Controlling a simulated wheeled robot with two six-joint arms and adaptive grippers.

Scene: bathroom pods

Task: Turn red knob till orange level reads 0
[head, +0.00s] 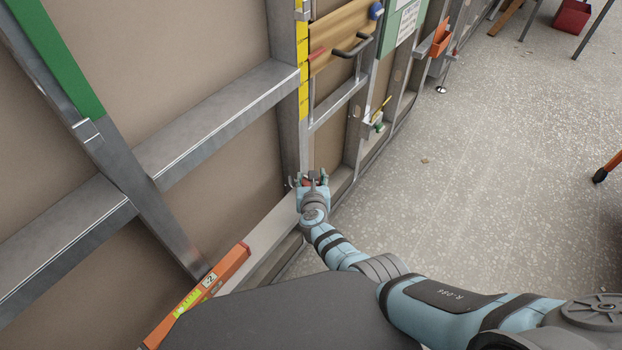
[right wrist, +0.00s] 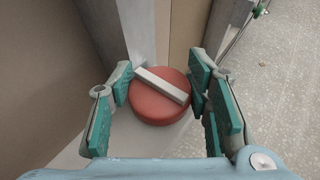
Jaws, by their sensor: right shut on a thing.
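The red knob (right wrist: 153,108) is a round disc with a pale grey bar across its face, sitting low at the wall frame in the right wrist view. The bar slants down to the right. My right gripper (right wrist: 160,82) is shut on the knob, with its green pads on both sides of it. In the head view my right gripper (head: 311,180) is at the foot of a metal stud, where it mostly hides the knob. The orange level (head: 230,266) lies tilted along the bottom rail at lower left. Its small display appears to read -2. My left gripper is not in view.
Metal studs and a crossbar (head: 225,112) frame the wall on the left. A yellow strip (head: 303,60) runs up one stud. A black handle (head: 352,47) and an orange holder (head: 440,40) are farther along. The speckled floor (head: 500,170) is mostly clear.

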